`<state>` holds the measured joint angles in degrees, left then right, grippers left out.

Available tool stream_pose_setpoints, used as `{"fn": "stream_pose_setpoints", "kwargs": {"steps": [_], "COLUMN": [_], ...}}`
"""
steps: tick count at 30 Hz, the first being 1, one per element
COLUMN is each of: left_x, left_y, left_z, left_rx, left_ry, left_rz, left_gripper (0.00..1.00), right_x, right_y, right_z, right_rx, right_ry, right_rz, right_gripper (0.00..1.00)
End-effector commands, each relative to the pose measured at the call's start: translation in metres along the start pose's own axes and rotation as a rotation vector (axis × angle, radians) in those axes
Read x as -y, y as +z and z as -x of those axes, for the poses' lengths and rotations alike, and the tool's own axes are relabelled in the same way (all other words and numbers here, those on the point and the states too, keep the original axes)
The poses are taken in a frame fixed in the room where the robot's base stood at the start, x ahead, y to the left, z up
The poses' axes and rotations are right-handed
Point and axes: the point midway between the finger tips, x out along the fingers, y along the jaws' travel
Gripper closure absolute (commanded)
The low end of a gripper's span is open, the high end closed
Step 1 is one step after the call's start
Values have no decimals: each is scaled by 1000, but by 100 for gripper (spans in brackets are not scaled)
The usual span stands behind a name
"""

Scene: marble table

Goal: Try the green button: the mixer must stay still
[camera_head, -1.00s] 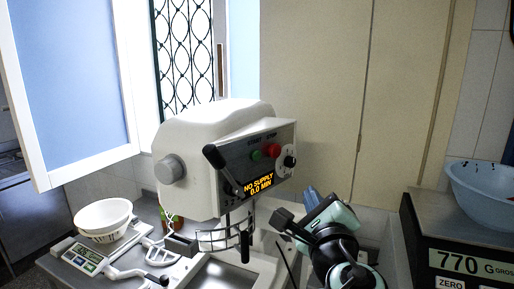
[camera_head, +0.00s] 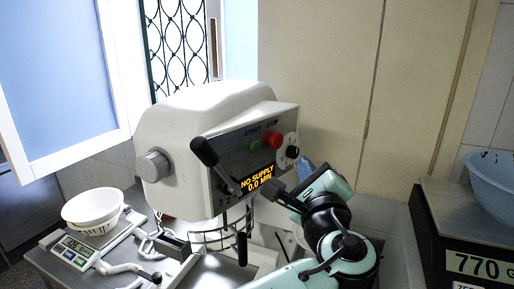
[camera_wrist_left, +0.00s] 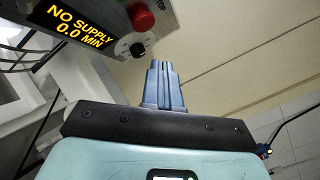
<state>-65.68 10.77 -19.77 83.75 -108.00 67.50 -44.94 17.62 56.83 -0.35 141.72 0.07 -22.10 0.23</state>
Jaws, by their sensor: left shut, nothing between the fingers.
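The white mixer (camera_head: 200,125) stands on the counter. Its front panel carries the green button (camera_head: 254,146), left of the red button (camera_head: 277,141). The lit display (camera_head: 257,178) reads "NO SUPPLY 0.0 MIN". My left gripper (camera_head: 303,160) has its blue fingers together and empty, right of and below the black knob (camera_head: 292,152). In the left wrist view the shut fingers (camera_wrist_left: 158,64) point toward the panel side, near the knob (camera_wrist_left: 137,49) and red button (camera_wrist_left: 141,16); the green button is out of that view. My right gripper is not in view.
The mixer's black lever (camera_head: 204,152) sticks out left of the buttons. A wire guard (camera_head: 210,240) sits under the head. A scale (camera_head: 78,252) with a white bowl (camera_head: 92,208) stands left.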

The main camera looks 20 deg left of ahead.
Motion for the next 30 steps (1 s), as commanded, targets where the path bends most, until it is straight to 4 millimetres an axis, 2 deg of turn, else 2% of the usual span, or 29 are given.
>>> {"fn": "stream_pose_setpoints", "kwargs": {"steps": [16, 22, 30], "left_x": [-36, -42, -43], "left_y": [36, 42, 43], "left_z": [-49, -57, -59], "left_rx": [2, 1, 0], "left_ry": [3, 1, 0], "left_rz": [0, -1, -1], "left_gripper": [100, 100, 100], "right_x": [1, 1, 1], "right_y": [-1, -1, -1], "right_z": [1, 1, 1], "right_rx": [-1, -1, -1], "right_ry": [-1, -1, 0], "right_rz": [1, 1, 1], "right_gripper": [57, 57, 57]}}
